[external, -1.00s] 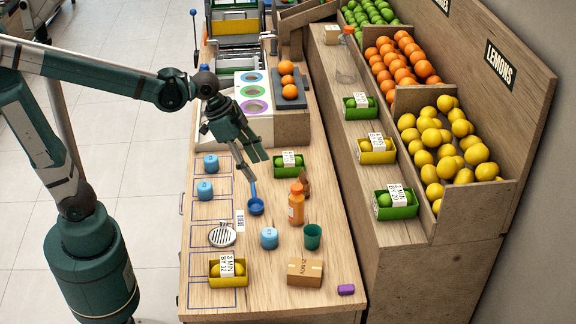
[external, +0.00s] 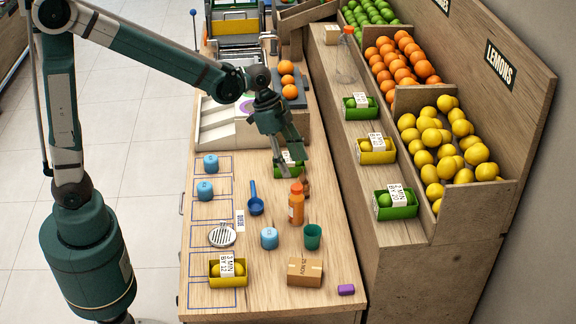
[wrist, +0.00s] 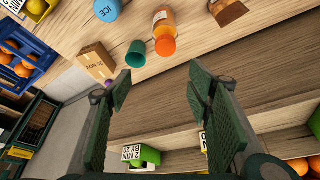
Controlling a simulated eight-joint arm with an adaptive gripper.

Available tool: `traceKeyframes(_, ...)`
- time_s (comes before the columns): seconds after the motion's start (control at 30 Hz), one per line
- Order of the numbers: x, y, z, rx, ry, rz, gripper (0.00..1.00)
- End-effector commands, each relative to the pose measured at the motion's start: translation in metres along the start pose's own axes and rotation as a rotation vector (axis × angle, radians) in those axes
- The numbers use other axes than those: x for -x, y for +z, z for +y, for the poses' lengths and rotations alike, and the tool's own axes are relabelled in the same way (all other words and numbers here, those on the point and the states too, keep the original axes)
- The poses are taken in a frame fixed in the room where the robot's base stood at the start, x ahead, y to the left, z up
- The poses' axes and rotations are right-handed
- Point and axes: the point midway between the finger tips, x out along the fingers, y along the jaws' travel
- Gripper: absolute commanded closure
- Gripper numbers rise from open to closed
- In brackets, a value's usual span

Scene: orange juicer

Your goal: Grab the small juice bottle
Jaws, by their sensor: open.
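The small juice bottle (external: 296,205) stands upright on the wooden table, orange with an orange cap, right of the blue scoop. In the wrist view the bottle (wrist: 164,30) shows at the top, beyond the fingertips and slightly left of the gap between them. My gripper (external: 289,172) is in the air above and behind the bottle, in front of a green crate. In the wrist view my gripper (wrist: 160,82) has its fingers wide apart with nothing between them.
A cardboard box (external: 305,272) lies nearer the front. The raised shelf (external: 350,150) runs along the right.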

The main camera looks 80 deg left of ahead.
Motion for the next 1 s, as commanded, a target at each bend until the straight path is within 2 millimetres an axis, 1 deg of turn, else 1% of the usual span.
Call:
traceKeyframes(0.03, -0.002, -0.002, -0.005, -0.008, 0.005, -0.001, 0.49)
traceKeyframes(0.17, -0.013, -0.002, -0.014, -0.026, 0.015, -0.001, 0.49)
traceKeyframes(0.2, -0.022, 0.002, -0.012, -0.026, 0.015, -0.001, 0.49)
traceKeyframes(0.4, -0.06, 0.018, -0.012, -0.025, 0.015, -0.001, 0.49)
traceKeyframes(0.5, -0.076, 0.025, -0.011, -0.024, 0.015, -0.001, 0.49)
traceKeyframes(0.6, -0.087, 0.029, -0.011, -0.024, 0.014, -0.001, 0.49)
traceKeyframes(0.73, -0.093, 0.032, -0.011, -0.024, 0.014, -0.001, 0.49)
traceKeyframes(1.0, -0.094, 0.033, -0.011, -0.024, 0.014, -0.001, 0.49)
